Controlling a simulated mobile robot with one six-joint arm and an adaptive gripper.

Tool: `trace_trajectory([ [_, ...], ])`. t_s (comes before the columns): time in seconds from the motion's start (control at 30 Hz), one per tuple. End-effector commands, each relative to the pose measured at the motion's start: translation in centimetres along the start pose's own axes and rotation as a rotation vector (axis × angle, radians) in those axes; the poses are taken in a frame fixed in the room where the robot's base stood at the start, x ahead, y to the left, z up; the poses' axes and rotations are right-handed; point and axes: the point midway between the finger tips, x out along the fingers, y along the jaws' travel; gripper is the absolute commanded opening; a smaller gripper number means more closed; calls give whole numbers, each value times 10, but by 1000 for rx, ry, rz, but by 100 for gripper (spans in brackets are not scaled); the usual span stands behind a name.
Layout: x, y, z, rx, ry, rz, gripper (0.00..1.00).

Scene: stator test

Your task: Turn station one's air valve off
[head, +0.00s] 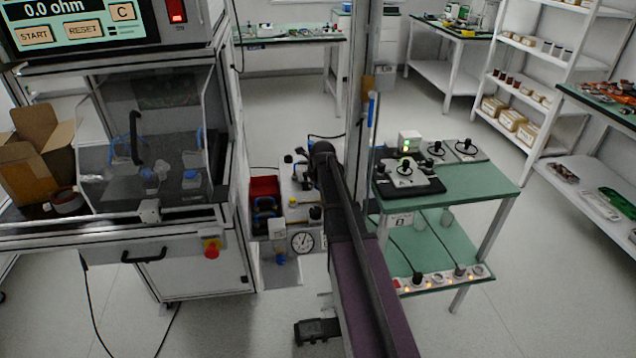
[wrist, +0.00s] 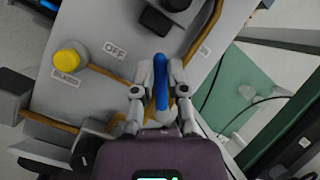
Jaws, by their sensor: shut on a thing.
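The blue valve lever (wrist: 160,75) stands between the fingers of my gripper (wrist: 160,92) in the wrist view, and the fingers are shut on it. The lever points up the picture, between an OFF label (wrist: 115,49) at its left and a second label (wrist: 204,50) at its right, too small to read. The lever sits on a light grey panel (wrist: 105,25) with brown tubing. In the head view my arm covers the lever and the fingertips, over the panel (head: 290,187) between the test cabinet and the green table.
A yellow knob (wrist: 68,60) lies left of the lever, and a black knob (wrist: 174,5) above it. A round gauge (head: 302,242) and a red bin (head: 264,187) are by the panel. The test cabinet (head: 200,270) is at left, the green table (head: 480,186) at right.

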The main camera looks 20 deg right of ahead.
Motion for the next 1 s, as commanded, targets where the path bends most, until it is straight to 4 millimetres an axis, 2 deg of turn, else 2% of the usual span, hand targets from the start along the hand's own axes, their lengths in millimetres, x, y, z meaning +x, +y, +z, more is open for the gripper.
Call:
trace_trajectory([
  [0.47,-1,7,0,-91,-22,45,0],
  [1.0,-7,24,-4,-455,-103,195,0],
])
